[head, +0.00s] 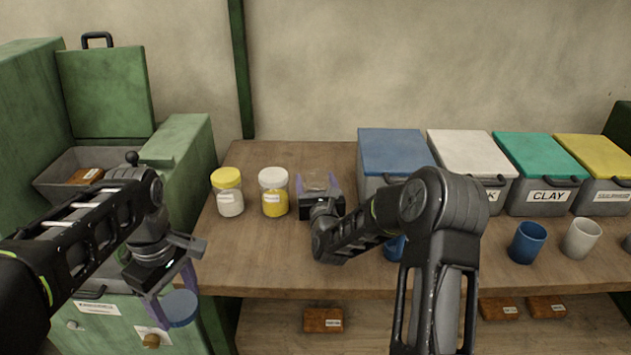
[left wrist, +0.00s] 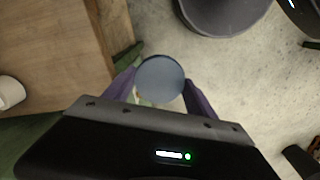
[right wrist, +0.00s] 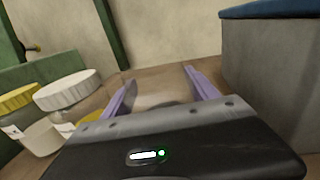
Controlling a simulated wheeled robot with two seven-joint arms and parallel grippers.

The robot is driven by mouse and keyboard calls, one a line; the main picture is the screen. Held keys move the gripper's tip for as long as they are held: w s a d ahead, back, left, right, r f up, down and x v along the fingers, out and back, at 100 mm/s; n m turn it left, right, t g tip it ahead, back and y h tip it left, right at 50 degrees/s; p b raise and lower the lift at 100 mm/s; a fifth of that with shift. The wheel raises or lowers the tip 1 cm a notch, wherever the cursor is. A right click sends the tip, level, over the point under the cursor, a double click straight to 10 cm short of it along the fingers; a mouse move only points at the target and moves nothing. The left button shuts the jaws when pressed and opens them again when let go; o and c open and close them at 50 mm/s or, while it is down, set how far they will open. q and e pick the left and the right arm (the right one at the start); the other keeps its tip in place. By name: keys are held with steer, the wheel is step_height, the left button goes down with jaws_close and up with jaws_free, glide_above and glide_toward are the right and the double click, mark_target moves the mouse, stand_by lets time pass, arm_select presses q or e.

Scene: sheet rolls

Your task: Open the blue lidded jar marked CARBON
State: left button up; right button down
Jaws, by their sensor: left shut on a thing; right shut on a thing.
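A round blue lid (head: 180,309) is between the fingers of my left gripper (head: 177,296), which is shut on it, off the front-left of the table. It shows as a grey-blue disc in the left wrist view (left wrist: 160,79). My right gripper (head: 318,184) is shut on a clear, lidless jar (head: 317,179) on the table, right of two other jars. The jar is mostly hidden by the gripper, and no CARBON label is readable on it. In the right wrist view its faint clear body (right wrist: 165,92) lies between the fingers.
A yellow-lidded jar (head: 227,192) and a white-lidded jar (head: 273,193) stand left of the held jar. Lidded bins, one blue-lidded (head: 394,152), line the back right. Cups (head: 527,243) stand at the front right. A green cabinet (head: 182,150) is at the left.

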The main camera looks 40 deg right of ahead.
arm_select(q)
steer(key=shift+f+b, duration=0.3)
arm_select(e)
steer(key=shift+f, duration=0.15)
arm_select(q)
steer(key=shift+r, duration=0.15)
arm_select(e)
steer(key=shift+c, duration=1.1)
jaws_free()
arm_select(q)
steer(key=shift+r+p, duration=0.2)
steer(key=shift+p, duration=0.15)
arm_select(e)
steer(key=shift+s+r, duration=0.1)
steer(key=shift+r, duration=0.1)
arm_select(q)
steer(key=shift+f+b, duration=0.8)
steer(key=shift+b, duration=0.05)
arm_select(e)
steer(key=v, duration=1.2)
steer(key=shift+f, duration=0.1)
